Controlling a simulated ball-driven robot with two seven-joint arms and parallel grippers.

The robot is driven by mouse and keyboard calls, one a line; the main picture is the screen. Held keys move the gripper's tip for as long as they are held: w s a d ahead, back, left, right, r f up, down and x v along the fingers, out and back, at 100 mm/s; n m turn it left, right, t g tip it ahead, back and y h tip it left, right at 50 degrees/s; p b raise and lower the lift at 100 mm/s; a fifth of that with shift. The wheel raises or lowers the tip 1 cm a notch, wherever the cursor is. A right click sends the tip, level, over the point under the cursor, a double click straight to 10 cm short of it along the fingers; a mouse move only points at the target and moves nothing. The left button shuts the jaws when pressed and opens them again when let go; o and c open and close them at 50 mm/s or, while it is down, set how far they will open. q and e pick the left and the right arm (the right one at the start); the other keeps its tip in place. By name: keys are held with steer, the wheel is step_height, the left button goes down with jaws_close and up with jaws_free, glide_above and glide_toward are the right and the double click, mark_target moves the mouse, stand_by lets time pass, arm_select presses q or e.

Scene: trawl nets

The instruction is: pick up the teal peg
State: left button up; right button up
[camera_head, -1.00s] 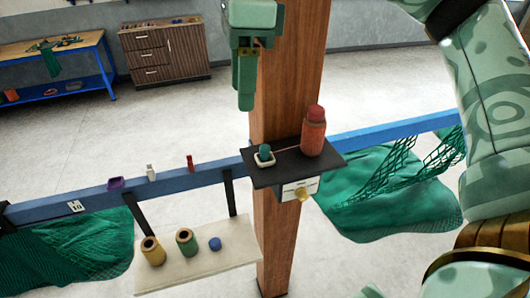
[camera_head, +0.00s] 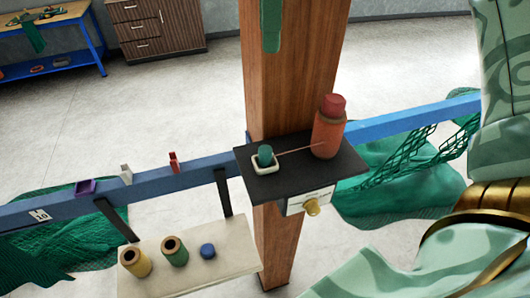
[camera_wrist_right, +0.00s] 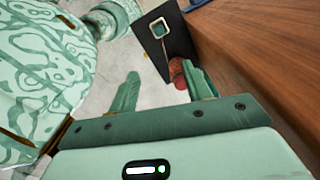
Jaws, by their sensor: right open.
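The teal peg (camera_head: 265,152) stands in a small white square holder (camera_head: 264,165) on a dark shelf (camera_head: 285,179) fixed to the wooden post. The peg and its holder also show in the right wrist view (camera_wrist_right: 159,30), past the fingertips. My left gripper is not in view.
A red-orange bottle (camera_head: 328,132) stands on the shelf right of the peg, with a thin line running to the holder. The wooden post (camera_head: 285,85) rises directly behind. A blue rail (camera_head: 60,208) carries small items. A pale lower shelf (camera_head: 225,262) holds spools and a blue cap.

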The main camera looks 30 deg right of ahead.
step_height(320, 180, down, 6)
steer(key=b, duration=0.6)
glide_above(265, 148)
steer(key=f, duration=0.9)
steer(key=shift+d+f, duration=0.2)
steer(key=shift+f, duration=0.2)
steer(key=f, duration=0.5)
steer(key=shift+s+a, duration=0.1)
steer(key=shift+a, duration=0.15)
steer(key=shift+f, duration=0.5)
steer(key=c, duration=1.1)
